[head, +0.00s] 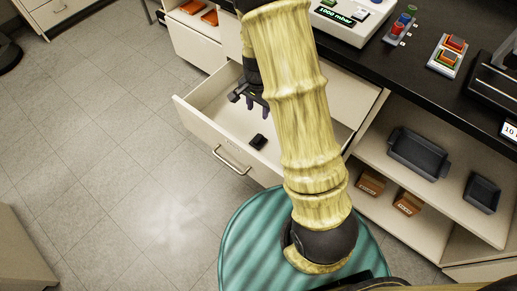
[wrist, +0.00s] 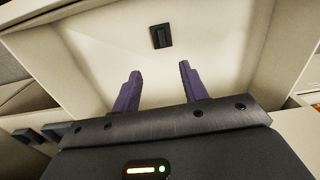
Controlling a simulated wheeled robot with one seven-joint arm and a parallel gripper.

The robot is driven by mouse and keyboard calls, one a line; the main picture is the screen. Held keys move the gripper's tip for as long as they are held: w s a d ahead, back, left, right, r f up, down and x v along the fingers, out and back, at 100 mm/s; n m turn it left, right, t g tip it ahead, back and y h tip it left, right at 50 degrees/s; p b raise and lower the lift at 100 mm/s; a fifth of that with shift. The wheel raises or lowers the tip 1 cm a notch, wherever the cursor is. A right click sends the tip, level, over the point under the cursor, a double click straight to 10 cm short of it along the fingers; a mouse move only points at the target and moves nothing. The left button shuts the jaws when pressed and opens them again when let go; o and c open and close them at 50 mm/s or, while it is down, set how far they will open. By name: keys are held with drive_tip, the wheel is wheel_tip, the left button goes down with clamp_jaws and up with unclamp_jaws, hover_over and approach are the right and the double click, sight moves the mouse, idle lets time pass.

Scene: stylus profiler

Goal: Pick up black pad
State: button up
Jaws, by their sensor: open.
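The black pad (head: 258,142) is a small dark block lying on the floor of an open white drawer (head: 196,106). In the wrist view the pad (wrist: 161,36) lies on the pale drawer bottom, beyond my fingertips and about midway between them. My gripper (head: 248,97) is over the drawer, to the upper left of the pad in the head view. Its two purple fingers (wrist: 157,68) are apart with nothing between them. The gripper does not touch the pad.
The drawer front has a metal handle (head: 233,160). A black counter (head: 400,60) stands to the right with a pressure device (head: 350,18) and button boxes. Shelves below hold grey trays (head: 417,152) and small orange-brown boxes (head: 371,182). The floor at left is clear.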

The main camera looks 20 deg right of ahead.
drive_tip(key=shift+w+f, duration=0.15)
drive_tip(key=shift+f, duration=0.5)
drive_tip(key=b, duration=0.4)
hover_over(258, 138)
drive_tip(key=f, duration=1.2)
drive_tip(key=shift+s+a+f, duration=0.1)
drive_tip(key=shift+s, duration=0.15)
drive_tip(key=f+b, duration=0.1)
drive_tip(key=f, duration=0.4)
drive_tip(key=shift+w+d+f+b, duration=0.1)
drive_tip(key=shift+w+d+b, duration=0.1)
drive_tip(key=shift+b, duration=0.15)
